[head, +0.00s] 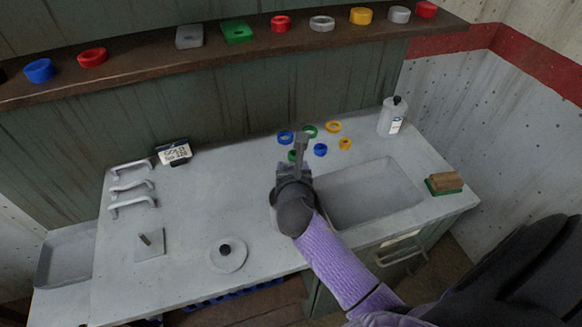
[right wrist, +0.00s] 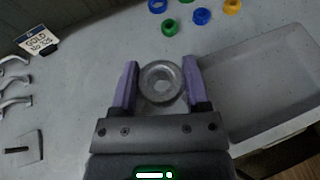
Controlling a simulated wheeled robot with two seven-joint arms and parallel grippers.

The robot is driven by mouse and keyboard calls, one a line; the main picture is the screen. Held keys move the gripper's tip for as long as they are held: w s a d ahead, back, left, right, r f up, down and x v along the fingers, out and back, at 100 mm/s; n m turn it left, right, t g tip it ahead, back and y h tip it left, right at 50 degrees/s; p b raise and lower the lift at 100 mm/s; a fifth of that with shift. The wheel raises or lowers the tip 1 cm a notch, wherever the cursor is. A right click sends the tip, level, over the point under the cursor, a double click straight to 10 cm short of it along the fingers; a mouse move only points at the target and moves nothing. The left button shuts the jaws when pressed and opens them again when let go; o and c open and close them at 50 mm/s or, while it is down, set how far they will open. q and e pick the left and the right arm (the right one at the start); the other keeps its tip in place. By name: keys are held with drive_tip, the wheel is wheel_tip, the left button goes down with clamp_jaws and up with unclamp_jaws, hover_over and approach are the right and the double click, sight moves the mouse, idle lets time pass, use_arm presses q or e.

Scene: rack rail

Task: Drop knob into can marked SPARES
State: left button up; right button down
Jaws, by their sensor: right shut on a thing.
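My right gripper (head: 299,145) reaches up over the back of the counter, left of the sink. In the right wrist view its two purple fingers (right wrist: 160,88) are shut on a round grey knob (right wrist: 161,82) with a ringed face. The arm and gripper mostly hide this knob in the head view. I see no can marked SPARES in either view. My left gripper is out of view.
Blue, green and yellow rings (head: 320,150) lie behind the sink basin (head: 370,192). A white bottle (head: 392,116) stands at the back right, a lettered sign (head: 174,152) at the back left. Handles (head: 132,186) and a disc with a dark centre (head: 228,254) lie left.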

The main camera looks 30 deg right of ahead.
drive_tip(key=shift+f+b, duration=0.35)
drive_tip(key=shift+f, duration=0.25)
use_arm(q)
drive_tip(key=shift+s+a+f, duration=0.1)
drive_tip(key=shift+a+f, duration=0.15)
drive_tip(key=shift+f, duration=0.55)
use_arm(e)
drive_tip(key=shift+r, duration=0.1)
drive_tip(key=shift+c, duration=1.6)
unclamp_jaws()
drive_tip(key=shift+o, duration=1.6)
use_arm(q)
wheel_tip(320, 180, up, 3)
drive_tip(key=p, duration=0.2)
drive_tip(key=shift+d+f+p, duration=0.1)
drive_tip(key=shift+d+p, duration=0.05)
drive_tip(key=shift+p, duration=0.25)
use_arm(e)
drive_tip(key=v, duration=1)
